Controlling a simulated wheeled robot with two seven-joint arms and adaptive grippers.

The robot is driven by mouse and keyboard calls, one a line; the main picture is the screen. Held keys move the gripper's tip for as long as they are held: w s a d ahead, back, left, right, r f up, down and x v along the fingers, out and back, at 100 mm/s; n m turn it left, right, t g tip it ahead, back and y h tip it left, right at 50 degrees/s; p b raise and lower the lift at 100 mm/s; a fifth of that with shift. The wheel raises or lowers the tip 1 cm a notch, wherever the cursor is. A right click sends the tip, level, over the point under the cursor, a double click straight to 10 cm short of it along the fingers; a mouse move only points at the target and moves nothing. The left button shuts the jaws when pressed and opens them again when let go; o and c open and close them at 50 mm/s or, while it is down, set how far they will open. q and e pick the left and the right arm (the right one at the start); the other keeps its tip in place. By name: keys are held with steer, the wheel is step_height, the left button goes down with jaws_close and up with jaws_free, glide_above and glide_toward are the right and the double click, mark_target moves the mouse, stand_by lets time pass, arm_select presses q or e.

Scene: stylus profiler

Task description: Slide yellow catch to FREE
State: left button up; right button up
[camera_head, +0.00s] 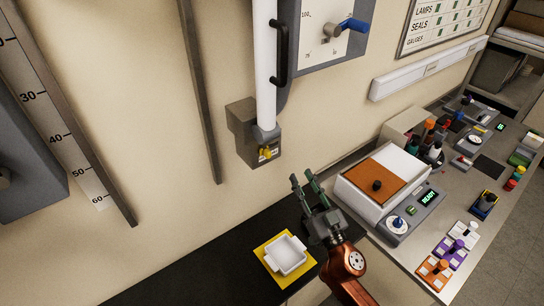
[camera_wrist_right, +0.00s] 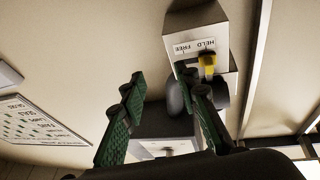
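The yellow catch (camera_head: 265,152) sits low on the grey housing (camera_head: 240,130) under the white vertical tube on the wall. In the right wrist view, which is upside down, the catch (camera_wrist_right: 207,63) stands by the HELD end of a white label (camera_wrist_right: 194,47) marked FREE and HELD. My right gripper (camera_head: 304,178) is open and empty, below and right of the catch in the head view. In the wrist view its green fingers (camera_wrist_right: 164,88) are spread; one fingertip appears just beside the catch, contact unclear. My left gripper is not in view.
A white tray (camera_head: 287,254) on a yellow mat lies on the black bench below. A box-shaped instrument with a brown lid panel (camera_head: 372,181) stands right of my right gripper. A black handle (camera_head: 280,55) runs beside the tube.

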mark_target(270, 155)
steer(key=a+r+n+y, duration=0.1)
steer(key=a+r, duration=0.1)
steer(key=a, duration=0.1)
steer(key=w+a+r+n+g+y+p, duration=0.1)
steer(key=a+r, duration=0.1)
steer(key=a, duration=0.1)
steer(key=w+a+r+n+y, duration=0.1)
steer(key=a+r+y, duration=0.1)
steer(key=a, duration=0.1)
steer(key=shift+w+r+p, duration=0.2)
steer(key=shift+r+p, duration=0.05)
steer(key=shift+p, duration=0.1)
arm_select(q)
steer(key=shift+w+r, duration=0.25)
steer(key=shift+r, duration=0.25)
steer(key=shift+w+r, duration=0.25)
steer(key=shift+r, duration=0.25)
arm_select(e)
steer(key=shift+w+a+r, duration=0.15)
steer(key=shift+w+a, duration=0.2)
steer(key=shift+w, duration=0.1)
steer(key=shift+c, duration=0.4)
jaws_close()
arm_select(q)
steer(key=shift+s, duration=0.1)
arm_select(e)
steer(key=shift+d, duration=0.15)
